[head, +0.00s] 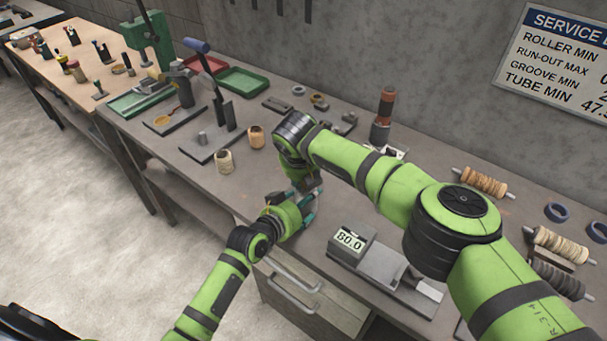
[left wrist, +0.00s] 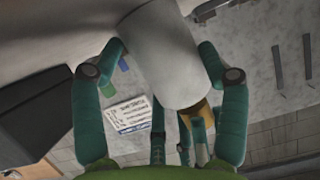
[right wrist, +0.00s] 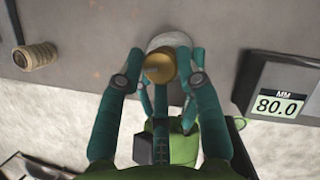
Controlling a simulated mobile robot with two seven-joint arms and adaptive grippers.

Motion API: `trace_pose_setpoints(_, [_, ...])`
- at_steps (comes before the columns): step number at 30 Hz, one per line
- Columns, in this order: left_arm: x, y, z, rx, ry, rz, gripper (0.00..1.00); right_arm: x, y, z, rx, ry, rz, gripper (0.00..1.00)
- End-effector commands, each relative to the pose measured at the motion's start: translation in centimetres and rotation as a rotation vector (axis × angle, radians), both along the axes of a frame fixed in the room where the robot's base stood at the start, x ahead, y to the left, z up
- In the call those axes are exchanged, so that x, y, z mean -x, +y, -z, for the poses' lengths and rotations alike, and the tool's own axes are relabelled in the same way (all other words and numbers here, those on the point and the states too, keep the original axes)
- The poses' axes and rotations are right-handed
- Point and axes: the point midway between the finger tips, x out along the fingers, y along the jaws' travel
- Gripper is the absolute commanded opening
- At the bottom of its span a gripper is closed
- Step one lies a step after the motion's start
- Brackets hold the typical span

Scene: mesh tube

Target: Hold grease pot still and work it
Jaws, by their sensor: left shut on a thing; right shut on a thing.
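The grease pot shows in the left wrist view as a pale grey cylinder (left wrist: 160,50) with a brass-coloured part (left wrist: 203,108) at its lower end. My left gripper (left wrist: 161,58) is shut around the grey body. In the right wrist view a round brass cap (right wrist: 160,69) with a small pin sits in front of the pale body (right wrist: 170,41). My right gripper (right wrist: 165,64) is shut on the cap, one finger each side. In the head view my left gripper (head: 304,213) and right gripper (head: 308,187) meet above the bench's front edge, mostly hiding the pot.
A gauge reading 80.0 (head: 349,241) stands right of the grippers. Two thread spools (head: 224,161) (head: 256,137) stand to the left, near a lever tool (head: 223,112). An amber-and-dark cylinder (head: 385,107) stands behind my right arm. Bare bench lies between spools and grippers.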

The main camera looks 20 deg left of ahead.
Motion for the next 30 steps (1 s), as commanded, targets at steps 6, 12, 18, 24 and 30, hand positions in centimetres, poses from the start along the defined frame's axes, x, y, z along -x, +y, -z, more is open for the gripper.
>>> trace_pose_setpoints(6, [0.43, -0.46, 0.57, 0.005, 0.016, 0.008, 0.29, -0.72, -0.46, -0.23, 0.004, -0.020, 0.024, 0.03])
trace_pose_setpoints(12, [0.43, -0.45, 0.58, 0.005, 0.016, 0.008, 0.29, -0.73, -0.50, -0.23, 0.005, -0.020, 0.023, 0.03])
trace_pose_setpoints(18, [0.40, -0.40, 0.59, 0.005, 0.016, 0.007, 0.29, -0.69, -0.48, -0.21, 0.005, -0.019, 0.022, 0.56])
trace_pose_setpoints(24, [0.35, -0.25, 0.61, 0.003, 0.017, 0.004, 0.29, -0.40, -0.29, -0.10, 0.005, -0.012, 0.019, 0.56])
trace_pose_setpoints(30, [0.30, -0.12, 0.61, 0.002, 0.016, 0.003, 0.29, -0.07, -0.24, -0.76, 0.003, -0.011, 0.017, 0.56])
